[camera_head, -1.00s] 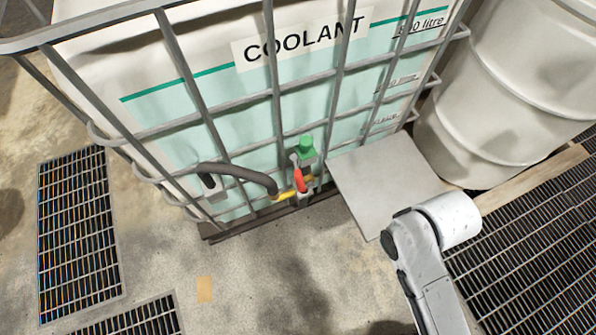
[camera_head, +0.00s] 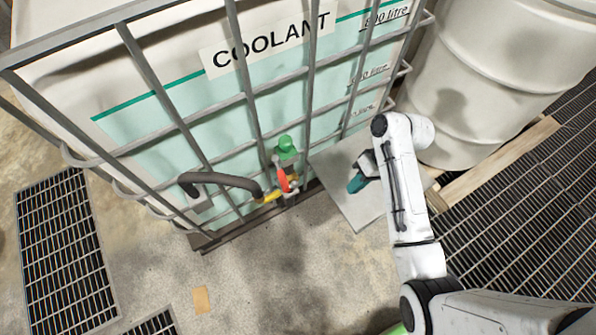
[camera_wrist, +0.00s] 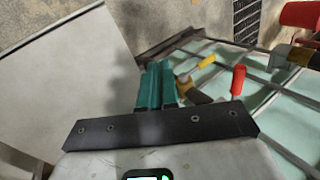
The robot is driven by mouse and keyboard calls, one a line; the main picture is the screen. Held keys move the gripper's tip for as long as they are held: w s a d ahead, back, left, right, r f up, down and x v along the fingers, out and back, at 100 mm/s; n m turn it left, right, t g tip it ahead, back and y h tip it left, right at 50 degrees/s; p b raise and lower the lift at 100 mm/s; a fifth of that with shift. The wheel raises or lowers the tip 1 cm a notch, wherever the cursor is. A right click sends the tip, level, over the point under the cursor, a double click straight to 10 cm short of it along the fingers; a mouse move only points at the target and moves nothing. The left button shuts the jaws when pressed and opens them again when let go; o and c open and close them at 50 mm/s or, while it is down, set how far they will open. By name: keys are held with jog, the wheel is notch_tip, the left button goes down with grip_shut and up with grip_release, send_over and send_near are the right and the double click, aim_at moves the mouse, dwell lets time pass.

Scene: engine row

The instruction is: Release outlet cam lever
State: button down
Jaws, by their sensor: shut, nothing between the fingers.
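The outlet of the coolant tank (camera_head: 170,115) sits low on its front, with a green cap (camera_head: 286,145) and a red handle (camera_head: 283,180). A yellow lever (camera_head: 271,196) is at the coupling where the dark hose (camera_head: 225,180) meets the outlet. In the wrist view the yellow lever (camera_wrist: 196,69) and the red handle (camera_wrist: 238,81) lie just right of my fingertips. My gripper (camera_head: 356,185), with teal fingers, is right of the outlet, above the grey plate, apart from the lever. In the wrist view its fingers (camera_wrist: 157,72) are shut and empty. The coupling's far side is hidden.
Metal cage bars (camera_head: 245,90) surround the tank. A grey plate (camera_head: 340,200) lies right of the outlet. A white drum (camera_head: 480,60) stands on the right. Floor grates (camera_head: 65,250) lie at left and right. The concrete before the outlet (camera_head: 265,260) is clear.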

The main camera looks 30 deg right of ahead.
jog(key=w+r+t+y, duration=0.1)
jog(key=w+r+y, duration=0.3)
jog(key=w, duration=0.5)
jog(key=shift+d+y, duration=0.3)
jog(key=shift+a+f, duration=0.1)
jog(key=p, duration=0.2)
send_near(281, 175)
jog(key=s+a+f, duration=0.1)
jog(key=a+f, duration=0.2)
jog(key=f, duration=0.3)
jog(key=shift+a, duration=0.35)
jog(key=shift+t, duration=0.3)
